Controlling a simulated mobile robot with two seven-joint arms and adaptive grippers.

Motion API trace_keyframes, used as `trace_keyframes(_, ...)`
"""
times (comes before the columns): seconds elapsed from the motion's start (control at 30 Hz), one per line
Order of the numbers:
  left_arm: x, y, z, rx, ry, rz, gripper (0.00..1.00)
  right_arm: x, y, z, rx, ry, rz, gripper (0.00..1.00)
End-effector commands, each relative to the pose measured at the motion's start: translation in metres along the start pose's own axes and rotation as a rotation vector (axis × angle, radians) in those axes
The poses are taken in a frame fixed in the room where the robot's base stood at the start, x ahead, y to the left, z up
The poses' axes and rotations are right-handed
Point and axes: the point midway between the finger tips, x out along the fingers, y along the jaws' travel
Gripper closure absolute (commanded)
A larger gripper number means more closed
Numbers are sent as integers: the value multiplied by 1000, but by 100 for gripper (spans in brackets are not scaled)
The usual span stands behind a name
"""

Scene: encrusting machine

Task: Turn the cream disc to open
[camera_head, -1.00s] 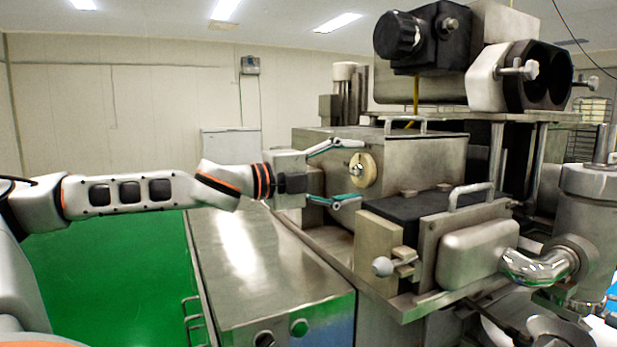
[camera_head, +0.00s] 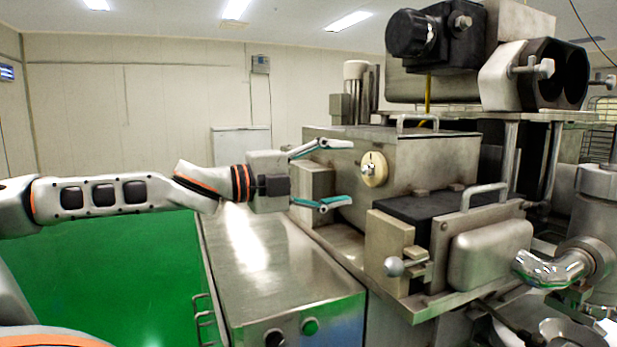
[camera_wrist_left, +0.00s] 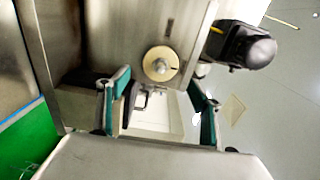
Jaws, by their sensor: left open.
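The cream disc (camera_head: 374,169) is a round dial with a metal knob at its centre, on the side face of the metal housing (camera_head: 420,162). It also shows in the left wrist view (camera_wrist_left: 161,64), ahead of the fingers, with a small dark mark beside its knob. My left gripper (camera_head: 336,172) is open and empty, its teal-padded fingers pointing toward the disc from the left. A gap separates the fingertips from the disc. In the left wrist view the fingers (camera_wrist_left: 160,92) stand wide apart. My right gripper is not in view.
A flat metal cabinet top (camera_head: 265,265) lies below my left arm. A block with a round-ended lever (camera_head: 394,266) and a dark-topped box with a handle (camera_head: 440,203) stand in front of the housing. Green floor (camera_head: 100,270) is clear at the left.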

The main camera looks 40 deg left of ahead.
Motion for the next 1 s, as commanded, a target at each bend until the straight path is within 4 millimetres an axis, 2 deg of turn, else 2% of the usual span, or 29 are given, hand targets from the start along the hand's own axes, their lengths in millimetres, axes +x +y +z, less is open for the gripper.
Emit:
trace_keyframes(0.5,-52,-1,1,3,-3,0,35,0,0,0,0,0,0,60)
trace_keyframes(0.7,-60,0,1,0,-2,0,35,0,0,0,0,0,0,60)
trace_keyframes(1.0,-61,0,0,-1,-1,0,35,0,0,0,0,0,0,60)
